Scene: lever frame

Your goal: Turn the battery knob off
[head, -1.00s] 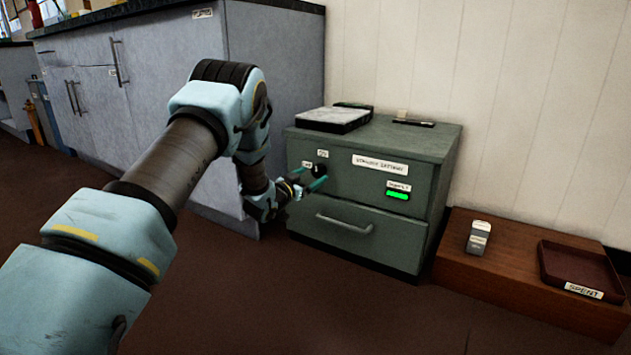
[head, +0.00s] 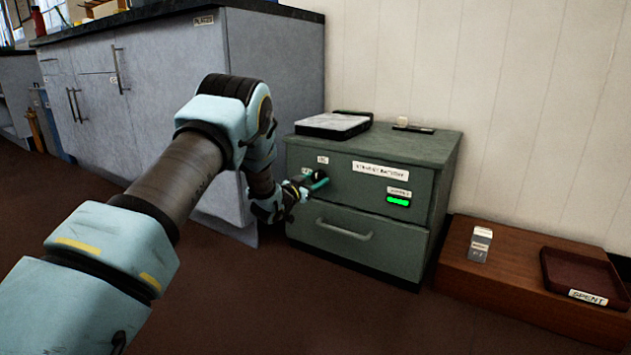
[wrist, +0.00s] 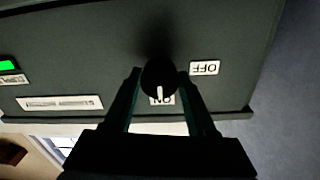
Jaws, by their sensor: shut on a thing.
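The battery knob (wrist: 159,80) is a round black knob on the front of the green metal cabinet (head: 330,228). In the wrist view its white pointer line points to the ON label (wrist: 162,100). The OFF label (wrist: 205,68) sits to the right of it in that view. My gripper (head: 318,182) is at the upper left of the cabinet front in the head view. In the wrist view its two fingers lie on both sides of the knob and are shut on it. The green indicator light (head: 398,200) on the cabinet is lit.
A low wooden platform (head: 510,320) stands right of the cabinet with a small grey block (head: 480,245) and a tray (head: 577,275) marked SPENT. A blue-grey counter (head: 170,90) stands left, close to my arm. Flat items lie on the cabinet top.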

